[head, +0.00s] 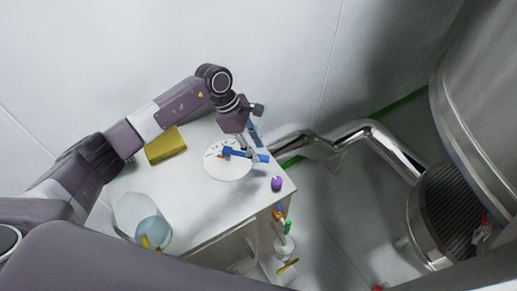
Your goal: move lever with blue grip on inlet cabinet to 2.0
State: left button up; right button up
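The inlet cabinet (199,228) is a white box with a flat top. On its top is a round white dial (222,173) with small dark marks around its edge; the numbers are too small to read. A lever with a blue grip (262,157) lies across the dial, its grip pointing right past the dial's rim. My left gripper (251,154) reaches down from above to the lever, with its fingertips at the blue grip. The fingers partly cover the lever, and whether they are closed around it is unclear. My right gripper is not in view.
A purple knob (277,184) is near the cabinet's right edge. A yellow block (165,145) and a clear vessel (137,216) stand to the left on top. A shiny pipe (345,137) runs right behind the cabinet. Coloured fittings (284,245) are on its right side.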

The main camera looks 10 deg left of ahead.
pick_arm(q)
jog(key=shift+x, duration=1.1)
jog(key=shift+w+f, duration=0.15)
jog(key=shift+f, duration=0.2)
jog(key=c, duration=0.7)
grip_shut()
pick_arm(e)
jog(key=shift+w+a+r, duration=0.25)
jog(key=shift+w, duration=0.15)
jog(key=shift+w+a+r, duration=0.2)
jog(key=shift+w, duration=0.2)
